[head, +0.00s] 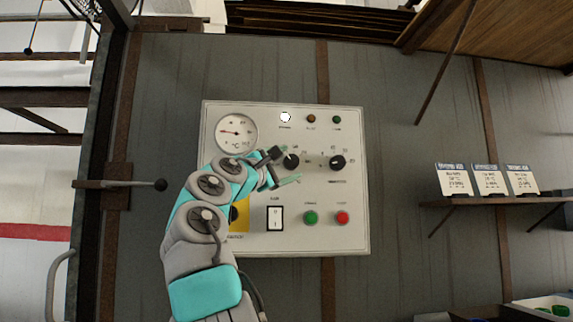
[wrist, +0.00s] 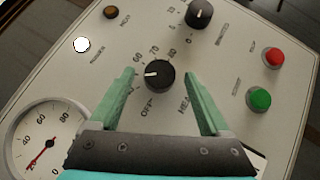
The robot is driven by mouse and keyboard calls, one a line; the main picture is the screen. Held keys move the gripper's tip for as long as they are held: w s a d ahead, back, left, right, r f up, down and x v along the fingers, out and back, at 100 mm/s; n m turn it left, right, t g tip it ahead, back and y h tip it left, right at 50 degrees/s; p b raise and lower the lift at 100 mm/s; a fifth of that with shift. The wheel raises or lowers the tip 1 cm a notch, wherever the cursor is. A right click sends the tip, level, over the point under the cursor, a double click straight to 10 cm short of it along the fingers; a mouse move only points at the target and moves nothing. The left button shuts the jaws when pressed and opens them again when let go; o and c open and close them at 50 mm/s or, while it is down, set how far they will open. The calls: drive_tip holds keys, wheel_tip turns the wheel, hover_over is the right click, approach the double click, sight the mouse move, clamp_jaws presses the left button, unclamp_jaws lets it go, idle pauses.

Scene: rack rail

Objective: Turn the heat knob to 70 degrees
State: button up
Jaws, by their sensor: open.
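The heat knob (wrist: 160,76) is a round black knob with a white pointer mark, on the pale control panel (head: 350,235). In the wrist view its mark points left, between the OFF label at lower left and the numbers at upper left. The numbers are small; they seem to include 60 and 70. My gripper (wrist: 159,73) is open, with one green finger on each side of the knob. I cannot tell whether either finger touches it. In the head view the knob (head: 292,162) shows at the end of my arm, between the fingertips.
A second black knob (head: 337,162) sits to the right. Green (head: 310,218) and red (head: 342,218) buttons and a rocker switch (head: 275,218) are below. A dial gauge (head: 237,131) and a lit white lamp (head: 285,117) are above. A lever (head: 135,184) sticks out left of the panel.

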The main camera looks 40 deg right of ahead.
drive_tip(key=b+v, duration=0.2)
drive_tip(key=v, duration=0.6)
drive_tip(key=shift+b, duration=0.3)
